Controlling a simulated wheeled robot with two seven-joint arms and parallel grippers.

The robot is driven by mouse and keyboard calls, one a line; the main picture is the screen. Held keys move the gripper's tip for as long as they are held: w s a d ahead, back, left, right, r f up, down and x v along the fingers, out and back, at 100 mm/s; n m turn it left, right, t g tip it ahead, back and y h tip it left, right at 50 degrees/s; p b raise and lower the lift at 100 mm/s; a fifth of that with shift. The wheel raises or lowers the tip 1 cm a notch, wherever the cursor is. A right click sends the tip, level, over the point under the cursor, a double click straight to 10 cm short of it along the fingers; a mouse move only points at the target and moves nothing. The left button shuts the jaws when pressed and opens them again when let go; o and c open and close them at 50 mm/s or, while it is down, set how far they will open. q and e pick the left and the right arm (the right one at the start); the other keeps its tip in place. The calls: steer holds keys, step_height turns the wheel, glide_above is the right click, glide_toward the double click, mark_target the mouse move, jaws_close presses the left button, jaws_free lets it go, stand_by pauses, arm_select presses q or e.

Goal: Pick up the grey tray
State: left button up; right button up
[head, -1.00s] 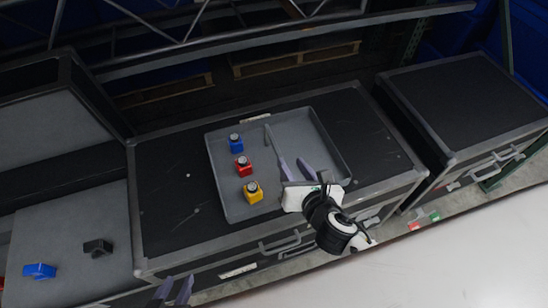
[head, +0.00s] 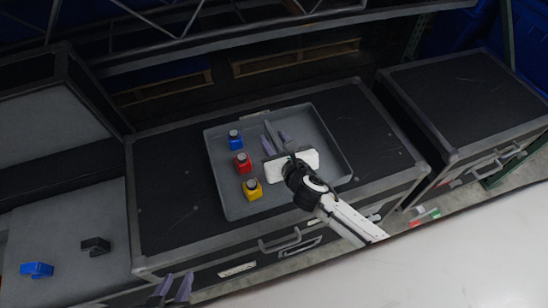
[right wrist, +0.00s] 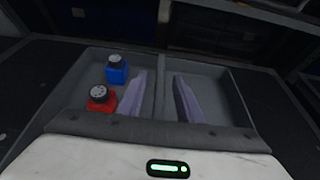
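The grey tray (head: 228,205) lies on the black top of a case in the middle of the head view. A low divider crosses it. A blue bottle (head: 235,140), a red bottle (head: 242,163) and a yellow bottle (head: 252,189) stand in its left compartment. My right gripper (head: 276,140) is over the middle of the tray, beside the divider, with its fingers apart and nothing between them but possibly the divider behind. In the right wrist view the fingers (right wrist: 160,97) sit on either side of the divider (right wrist: 160,88). My left gripper (head: 174,287) is low, in front of the case, its fingers apart.
A lower grey surface at the left holds a blue block (head: 37,270) and a black block (head: 96,246). Another black case (head: 465,100) stands at the right. The black case top (head: 165,200) is clear left of the tray.

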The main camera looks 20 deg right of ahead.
steer(key=shift+w+f, duration=0.1)
steer(key=shift+w, duration=0.05)
jaws_close()
stand_by(1.3)
steer(key=shift+w+r, duration=0.1)
steer(key=shift+r, duration=0.15)
